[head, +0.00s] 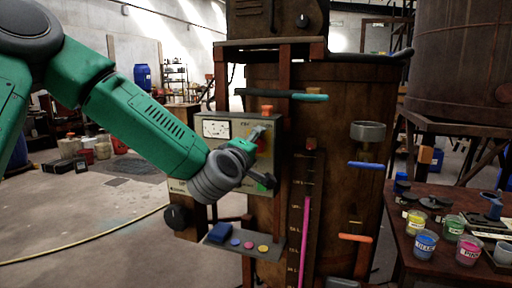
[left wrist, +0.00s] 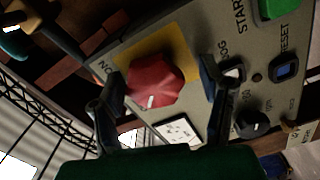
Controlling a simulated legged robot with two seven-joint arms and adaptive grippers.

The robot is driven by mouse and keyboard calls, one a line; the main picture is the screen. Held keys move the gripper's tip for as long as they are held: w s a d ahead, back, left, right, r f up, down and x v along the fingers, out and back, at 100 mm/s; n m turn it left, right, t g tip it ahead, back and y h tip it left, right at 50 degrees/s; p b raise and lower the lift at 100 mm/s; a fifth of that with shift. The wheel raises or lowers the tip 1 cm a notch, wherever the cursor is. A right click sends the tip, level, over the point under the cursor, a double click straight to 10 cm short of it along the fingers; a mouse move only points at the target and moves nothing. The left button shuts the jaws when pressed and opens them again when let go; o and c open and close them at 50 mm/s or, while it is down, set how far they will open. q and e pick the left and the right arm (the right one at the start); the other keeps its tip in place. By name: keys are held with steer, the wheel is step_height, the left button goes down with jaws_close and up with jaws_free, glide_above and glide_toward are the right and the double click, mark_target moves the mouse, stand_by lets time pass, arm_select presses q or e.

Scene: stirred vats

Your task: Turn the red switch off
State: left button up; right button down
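The red switch (left wrist: 153,82) is a faceted red knob with a white mark on a yellow plate (left wrist: 180,48), on a grey control panel (left wrist: 138,42). In the head view the panel (head: 205,152) is on the front of the vat stand, and the red switch is mostly hidden behind my left gripper (head: 262,156). In the left wrist view my left gripper (left wrist: 162,78) is open, with one finger on each side of the red switch. I cannot tell whether either finger touches it. My right gripper does not show.
A green button (left wrist: 275,8), a blue reset button (left wrist: 285,67) and a black knob (left wrist: 252,124) sit near the red switch. A shelf (head: 240,248) juts out below the panel. A table (head: 405,240) with paint cups stands at right. Pipe handles (head: 300,97) stick out above.

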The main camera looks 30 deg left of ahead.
arm_select(q)
steer(key=shift+r, duration=0.1)
steer(key=v, duration=0.7)
steer(key=shift+s+f, duration=0.2)
steer(key=shift+f, duration=0.05)
steer(key=shift+a, duration=0.1)
steer(key=s+d+f+m+g+h, duration=0.1)
steer(key=s+d+f+m+g, duration=0.15)
steer(key=f, duration=0.65)
steer(key=s+d+f+m+g+h, duration=0.2)
steer(key=f+m, duration=0.2)
steer(key=f, duration=0.6)
steer(key=s+d+f+m+g+h, duration=0.1)
steer(key=s+d+f+m+g, duration=0.15)
steer(key=f, duration=0.65)
steer(key=s+f+m+g, duration=0.4)
steer(key=s+f, duration=0.5)
steer(key=s, duration=0.3)
steer(key=s+f+m+g, duration=0.5)
steer(key=s+f, duration=0.5)
steer(key=s, duration=0.3)
steer(key=shift+d+g, duration=0.3)
steer(key=shift+d, duration=0.05)
steer(key=shift+f, duration=0.15)
